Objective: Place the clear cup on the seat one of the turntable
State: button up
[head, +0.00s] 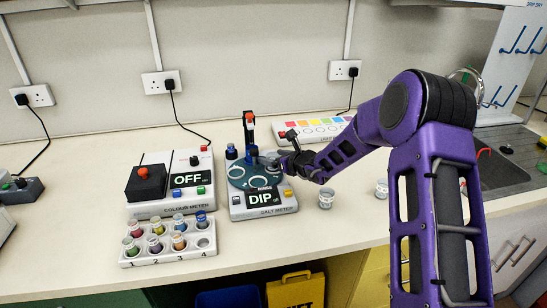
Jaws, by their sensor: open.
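The turntable (250,177) is a teal disc on the salt meter (263,207), whose display reads DIP. My gripper (280,163) is open at the turntable's right rim, reaching in from the right. A small pale shape shows by its fingertips; I cannot tell whether it is a cup. The seat numbers are too small to read. One small clear-looking cup (326,198) stands on the bench right of the salt meter. Another small cup (382,188) stands further right, beside my arm. I cannot tell which is the task's clear cup.
The colour meter (150,207), reading OFF, stands left of the salt meter. A white rack (170,257) with several coloured vials is in front of it. A light box (310,128) with coloured patches is behind. A sink (495,170) is at right. The front bench between rack and cups is clear.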

jog(key=shift+r, duration=0.1)
jog(key=v, duration=1.2)
